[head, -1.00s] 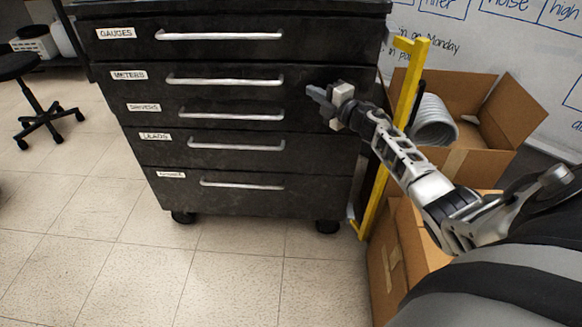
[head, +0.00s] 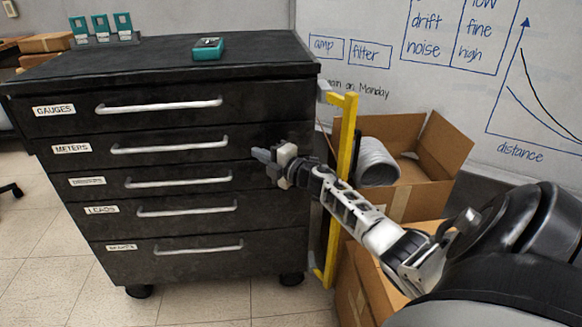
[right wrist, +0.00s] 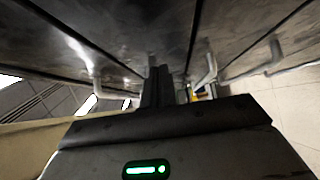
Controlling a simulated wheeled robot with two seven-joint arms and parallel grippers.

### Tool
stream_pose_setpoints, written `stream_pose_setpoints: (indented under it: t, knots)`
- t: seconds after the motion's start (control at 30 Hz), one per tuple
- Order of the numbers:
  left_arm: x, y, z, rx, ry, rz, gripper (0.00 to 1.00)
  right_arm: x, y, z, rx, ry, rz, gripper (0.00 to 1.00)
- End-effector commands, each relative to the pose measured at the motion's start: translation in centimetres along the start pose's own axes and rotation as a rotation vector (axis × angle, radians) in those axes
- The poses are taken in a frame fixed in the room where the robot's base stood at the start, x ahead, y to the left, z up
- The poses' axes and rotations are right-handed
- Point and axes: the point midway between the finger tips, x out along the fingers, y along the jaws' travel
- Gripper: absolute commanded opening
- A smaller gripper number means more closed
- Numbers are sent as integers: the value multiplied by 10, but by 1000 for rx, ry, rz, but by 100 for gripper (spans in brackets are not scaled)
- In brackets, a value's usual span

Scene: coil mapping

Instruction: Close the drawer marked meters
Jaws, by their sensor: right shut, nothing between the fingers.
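The black drawer cabinet (head: 270,108) stands upright with several labelled drawers. The drawer marked METERS (head: 100,162) is second from the top, with a silver bar handle (head: 170,146). Its front looks flush or nearly flush with its neighbours; a small gap cannot be ruled out. My right gripper (head: 259,156) is shut and empty, at the right part of that drawer's front, right of the handle. Whether its tips touch the front I cannot tell. In the right wrist view, the closed fingers (right wrist: 157,88) point at dark drawer fronts. My left gripper is not in view.
A teal meter (head: 207,48) lies on the cabinet top, with several teal devices (head: 101,28) behind. A yellow upright frame (head: 346,140) stands right of the cabinet. Open cardboard boxes (head: 435,155), one holding a coiled grey hose (head: 376,163), stand near my right arm.

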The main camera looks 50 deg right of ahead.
Motion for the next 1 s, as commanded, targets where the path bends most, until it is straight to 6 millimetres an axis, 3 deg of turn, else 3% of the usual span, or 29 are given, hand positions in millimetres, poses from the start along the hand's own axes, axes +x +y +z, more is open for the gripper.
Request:
stream_pose_setpoints:
  t: [0.03, 0.2, 0.5, 0.9, 1.0]
  knots:
    - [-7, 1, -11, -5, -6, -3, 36, -4, 6, -13, 4, 11, -3, 0]
    - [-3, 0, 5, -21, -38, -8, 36, -43, -2, -12, -1, 13, -8, 0]
    - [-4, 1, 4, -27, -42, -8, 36, -92, -2, -12, 1, 14, -6, 0]
    - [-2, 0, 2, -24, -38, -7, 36, -103, -2, -12, 5, 14, -4, 0]
    - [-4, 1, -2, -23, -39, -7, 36, -105, -6, -26, 62, 7, -11, 0]
